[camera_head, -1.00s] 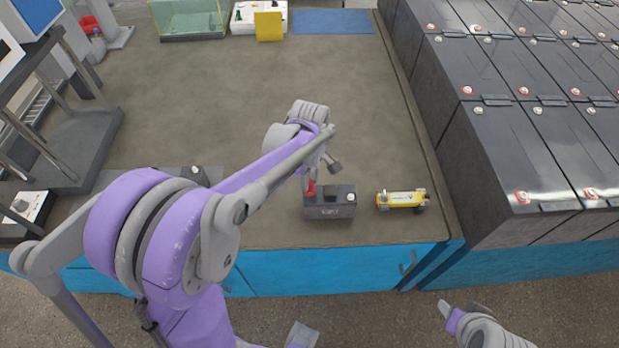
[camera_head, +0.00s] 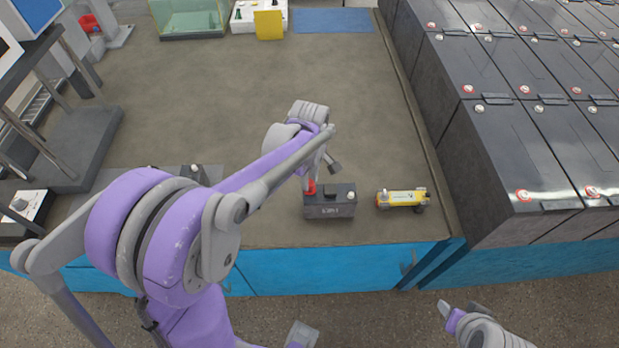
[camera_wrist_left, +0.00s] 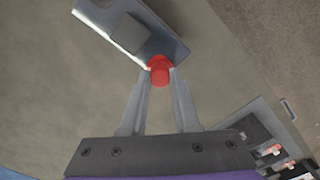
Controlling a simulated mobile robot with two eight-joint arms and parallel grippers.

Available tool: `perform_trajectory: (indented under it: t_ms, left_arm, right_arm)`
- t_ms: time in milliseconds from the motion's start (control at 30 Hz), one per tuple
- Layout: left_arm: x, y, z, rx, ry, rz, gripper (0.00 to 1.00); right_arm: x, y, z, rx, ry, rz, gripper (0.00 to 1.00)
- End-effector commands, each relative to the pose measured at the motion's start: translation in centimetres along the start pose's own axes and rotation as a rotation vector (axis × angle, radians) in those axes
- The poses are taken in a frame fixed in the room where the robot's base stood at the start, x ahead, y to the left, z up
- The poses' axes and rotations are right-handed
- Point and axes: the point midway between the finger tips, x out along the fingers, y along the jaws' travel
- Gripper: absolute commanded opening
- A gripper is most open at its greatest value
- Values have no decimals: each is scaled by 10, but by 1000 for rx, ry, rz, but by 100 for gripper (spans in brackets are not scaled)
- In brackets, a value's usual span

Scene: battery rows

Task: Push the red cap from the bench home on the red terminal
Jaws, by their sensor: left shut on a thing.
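A small dark battery (camera_head: 330,208) stands near the front edge of the bench (camera_head: 240,110). The red cap (camera_head: 311,188) is at the left end of its top. My left gripper (camera_wrist_left: 160,80) is shut on the red cap, which shows between its fingertips in the left wrist view. The cap overlaps the battery's edge in that view, where the battery (camera_wrist_left: 168,42) lies just beyond the fingertips. The red terminal is hidden, and I cannot tell how far the cap is seated. My right gripper (camera_head: 461,312) is low at the front right, away from the bench; its finger gap is unclear.
Rows of large black batteries (camera_head: 530,150) fill the right side. A glass tank (camera_head: 187,18), a white tray (camera_head: 243,28) and a blue mat (camera_head: 333,21) are at the back. The bench's middle is clear.

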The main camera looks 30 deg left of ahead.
Motion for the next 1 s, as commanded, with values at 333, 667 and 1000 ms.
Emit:
perform_trajectory:
  t_ms: [333, 667, 1000]
  left_arm:
    - [3, 0, 0, 0, 0, 0, 0]
    - [3, 0, 0, 0, 0, 0, 60]
    - [3, 0, 0, 0, 0, 0, 82]
  right_arm:
    - [2, 0, 2, 0, -1, 0, 51]
    - [2, 0, 2, 0, -1, 0, 51]
    - [2, 0, 2, 0, -1, 0, 51]
